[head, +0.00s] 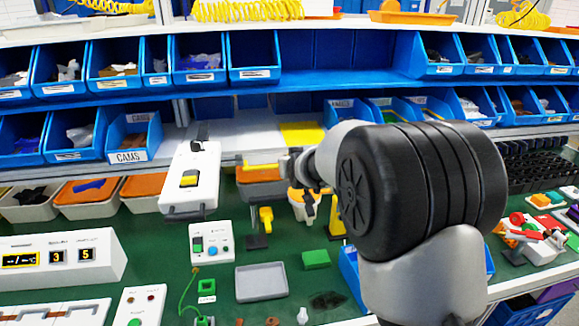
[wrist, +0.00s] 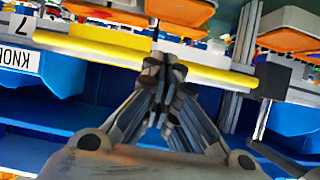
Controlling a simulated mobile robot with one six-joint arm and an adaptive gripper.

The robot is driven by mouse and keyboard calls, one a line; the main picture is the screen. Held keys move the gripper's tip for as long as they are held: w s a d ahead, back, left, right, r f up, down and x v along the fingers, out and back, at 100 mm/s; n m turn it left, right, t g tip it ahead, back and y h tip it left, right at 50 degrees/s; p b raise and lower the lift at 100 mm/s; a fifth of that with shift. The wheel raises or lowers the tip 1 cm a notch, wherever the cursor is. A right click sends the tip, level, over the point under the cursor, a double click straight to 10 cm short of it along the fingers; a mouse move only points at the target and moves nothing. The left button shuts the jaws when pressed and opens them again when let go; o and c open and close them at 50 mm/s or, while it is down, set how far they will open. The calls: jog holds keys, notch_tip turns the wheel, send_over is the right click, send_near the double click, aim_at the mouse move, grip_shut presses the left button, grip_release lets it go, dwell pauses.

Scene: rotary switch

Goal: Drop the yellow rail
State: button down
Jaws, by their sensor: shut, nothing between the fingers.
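The yellow rail (wrist: 100,50) shows in the wrist view as a long yellow bar running across the picture, with a black piece at its right end. A short yellow bar (head: 262,166) in the head view, in front of the shelf edge, appears to be the same rail. My gripper (wrist: 160,65) is shut in the wrist view, with its fingertips together in front of the middle of the rail and nothing held between them. The fingertips hide part of the rail; whether they touch it I cannot tell. In the head view my arm hides the area to the right.
A white box with a yellow switch (head: 190,178) stands left of the bar. Blue bins (head: 130,137) line the shelves behind. The green bench carries a grey tray (head: 262,282) and a white button panel (head: 212,242).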

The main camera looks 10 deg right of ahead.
jog(key=s+f+p, duration=0.1)
jog(key=s+f, duration=0.1)
jog(key=s, duration=0.7)
jog(key=shift+s+f, duration=0.15)
jog(key=shift+f, duration=0.1)
